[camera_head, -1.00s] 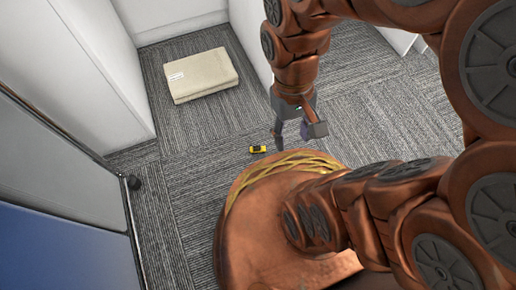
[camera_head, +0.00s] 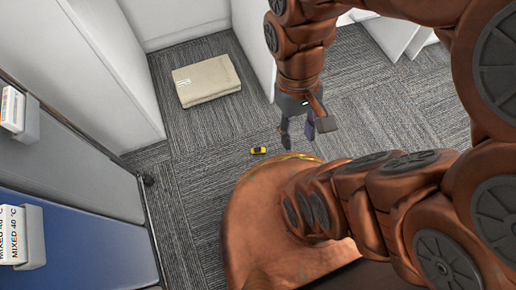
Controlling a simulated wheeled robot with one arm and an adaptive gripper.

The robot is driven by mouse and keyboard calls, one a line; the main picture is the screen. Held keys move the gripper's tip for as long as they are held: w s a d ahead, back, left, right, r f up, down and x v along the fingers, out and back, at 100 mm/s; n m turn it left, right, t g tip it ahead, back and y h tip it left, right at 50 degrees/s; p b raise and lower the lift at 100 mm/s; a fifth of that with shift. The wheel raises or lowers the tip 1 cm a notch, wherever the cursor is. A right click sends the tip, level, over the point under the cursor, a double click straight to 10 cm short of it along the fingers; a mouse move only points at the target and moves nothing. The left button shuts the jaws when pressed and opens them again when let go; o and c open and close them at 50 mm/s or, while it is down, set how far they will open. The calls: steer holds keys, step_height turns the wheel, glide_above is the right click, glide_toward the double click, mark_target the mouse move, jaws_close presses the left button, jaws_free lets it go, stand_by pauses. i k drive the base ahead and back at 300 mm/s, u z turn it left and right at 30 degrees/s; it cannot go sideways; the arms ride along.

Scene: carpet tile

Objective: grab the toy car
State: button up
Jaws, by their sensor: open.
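A small yellow toy car (camera_head: 259,150) with dark windows lies on the grey carpet, just beyond my copper-coloured base. My gripper (camera_head: 297,143) hangs pointing down, to the right of the car in the picture. Its two dark fingers are apart with nothing between them. The gripper does not touch the car. Its height above the carpet is hard to tell from this view.
A grey and blue partition (camera_head: 75,240) with white boxes (camera_head: 20,236) stands at the left. Carpet (camera_head: 190,165) around the car is clear.

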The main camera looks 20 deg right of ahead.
mark_target(254, 150)
steer(key=u, duration=1.85)
steer(key=k, duration=0.7)
steer(key=z, duration=0.5)
